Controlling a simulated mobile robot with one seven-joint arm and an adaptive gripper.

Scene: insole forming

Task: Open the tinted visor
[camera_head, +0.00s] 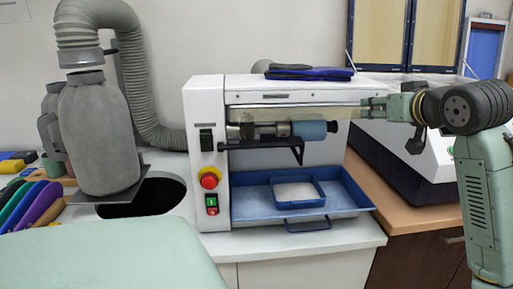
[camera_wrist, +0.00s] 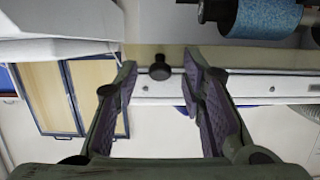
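The tinted visor (camera_head: 290,113) is a brownish see-through strip across the top of the machine's front opening, above the roller. It appears lowered. In the wrist view, a pale strip that looks like the visor (camera_wrist: 265,57) runs across behind the fingers. A black round knob (camera_wrist: 160,69) stands between my fingertips, apart from both. My gripper (camera_head: 373,107) is at the visor's right end, reaching in from the right. In the wrist view my gripper (camera_wrist: 159,62) is open and empty, with a wide gap. The knob is hidden in the head view.
A blue roller (camera_head: 309,130) sits below the visor over a blue tray (camera_head: 345,197). A white case stands behind my arm.

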